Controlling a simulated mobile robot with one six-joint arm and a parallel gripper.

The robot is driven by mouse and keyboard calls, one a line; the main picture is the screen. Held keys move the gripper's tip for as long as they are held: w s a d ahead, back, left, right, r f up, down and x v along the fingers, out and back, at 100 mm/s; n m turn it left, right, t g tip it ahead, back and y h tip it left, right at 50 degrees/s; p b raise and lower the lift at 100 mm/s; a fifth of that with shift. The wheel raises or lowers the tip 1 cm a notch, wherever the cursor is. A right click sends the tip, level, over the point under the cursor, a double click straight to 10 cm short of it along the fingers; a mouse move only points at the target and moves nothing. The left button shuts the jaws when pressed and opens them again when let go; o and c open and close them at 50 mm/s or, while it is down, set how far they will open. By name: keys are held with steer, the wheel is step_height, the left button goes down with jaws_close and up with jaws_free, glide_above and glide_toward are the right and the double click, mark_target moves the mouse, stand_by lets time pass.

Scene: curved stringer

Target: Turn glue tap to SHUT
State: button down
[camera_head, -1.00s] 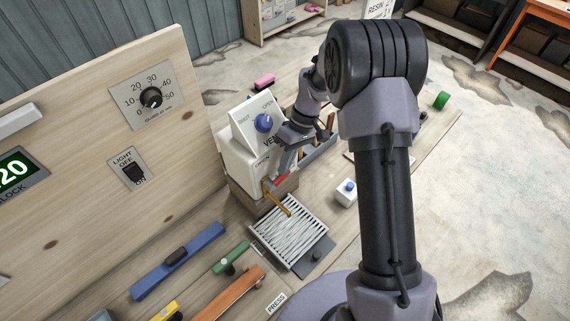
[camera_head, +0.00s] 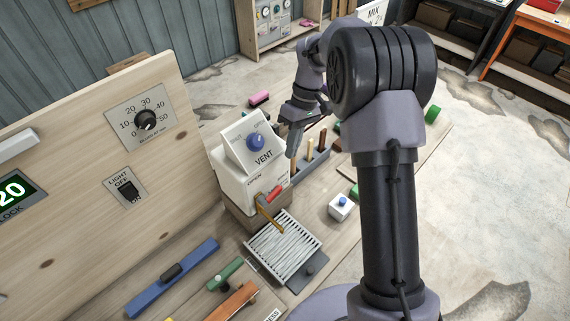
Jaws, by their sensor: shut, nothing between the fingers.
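The glue tap has a red handle (camera_head: 274,191) above a brownish-yellow spout (camera_head: 268,212), low on the front of a white box (camera_head: 232,172). The handle slants up to the right. "OPEN" is readable on the box near the tap; I cannot make out a SHUT mark by it. A blue knob (camera_head: 256,142) marked VENT is on the sloped upper face. My gripper (camera_head: 293,154) is shut and empty, pointing down beside the right of the box. It is above the tap handle in the picture and apart from it.
A slatted grey tray (camera_head: 283,246) lies below the spout. A small white block with a blue button (camera_head: 342,207) stands to its right. A grey rack (camera_head: 310,165) of upright handles is behind my gripper. A wooden panel (camera_head: 80,150) with dial and light switch rises at left.

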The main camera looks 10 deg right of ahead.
mark_target(276, 191)
steer(key=s+a+r+t+h+b, duration=0.2)
steer(key=s+a+t+h+b, duration=0.2)
steer(key=s+a+h+b, duration=0.45)
steer(key=w+f+y, duration=0.1)
steer(key=f, duration=0.3)
steer(key=w+d+f+y+b, duration=0.1)
steer(key=f, duration=0.3)
steer(key=w+d+f+y+b, duration=0.1)
steer(key=w+f, duration=0.1)
steer(key=f, duration=0.2)
steer(key=shift+w, duration=0.1)
steer(key=shift+d+f, duration=0.15)
steer(key=shift+f, duration=0.25)
